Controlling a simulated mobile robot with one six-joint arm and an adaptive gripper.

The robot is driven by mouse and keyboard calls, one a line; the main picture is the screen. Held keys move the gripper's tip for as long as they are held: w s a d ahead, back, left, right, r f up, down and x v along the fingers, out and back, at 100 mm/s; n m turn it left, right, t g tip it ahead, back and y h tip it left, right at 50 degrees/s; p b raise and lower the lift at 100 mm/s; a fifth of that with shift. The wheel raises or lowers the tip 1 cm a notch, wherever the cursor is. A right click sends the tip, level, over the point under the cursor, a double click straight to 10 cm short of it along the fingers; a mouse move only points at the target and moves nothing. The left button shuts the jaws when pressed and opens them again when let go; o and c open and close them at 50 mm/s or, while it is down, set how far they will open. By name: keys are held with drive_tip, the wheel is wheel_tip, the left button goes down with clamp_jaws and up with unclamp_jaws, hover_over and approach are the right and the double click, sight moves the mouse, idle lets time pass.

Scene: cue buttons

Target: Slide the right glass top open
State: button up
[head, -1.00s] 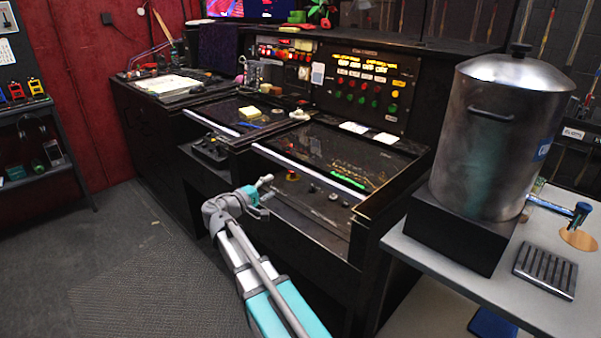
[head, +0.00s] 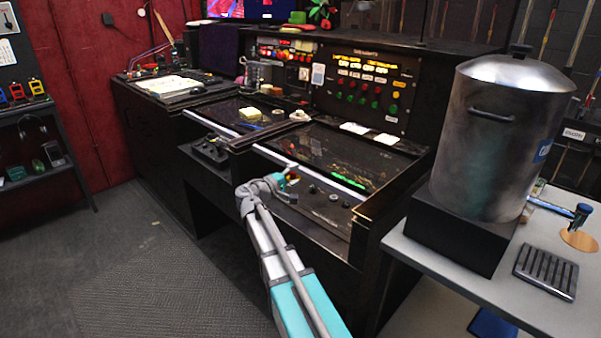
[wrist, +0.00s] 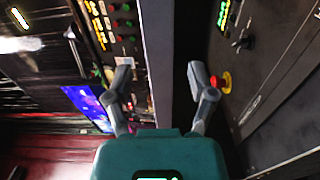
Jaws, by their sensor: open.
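The right glass top (head: 335,150) is a dark, reflective panel on the right half of the black console, with a pale front edge strip (head: 310,172). My gripper (head: 291,170) is at this front edge in the head view, above the control ledge. In the wrist view my gripper (wrist: 160,72) is open, one finger on each side of a pale grey bar (wrist: 158,45), which appears to be that edge strip. I see no finger clearly pressed on the bar. The left glass top (head: 232,110) lies to the left, with a yellow block on it.
A red and yellow button (wrist: 222,82) is close to the right finger in the wrist view. Knobs sit along the front ledge (head: 320,205). A large metal pot (head: 497,140) stands at the right. The floor (head: 150,270) at the left is clear.

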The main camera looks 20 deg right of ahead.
sight(299, 172)
drive_tip(key=shift+x, duration=1.6)
clamp_jaws()
drive_tip(key=shift+a, duration=0.25)
drive_tip(key=shift+w+d, duration=0.1)
drive_tip(key=shift+d, duration=0.05)
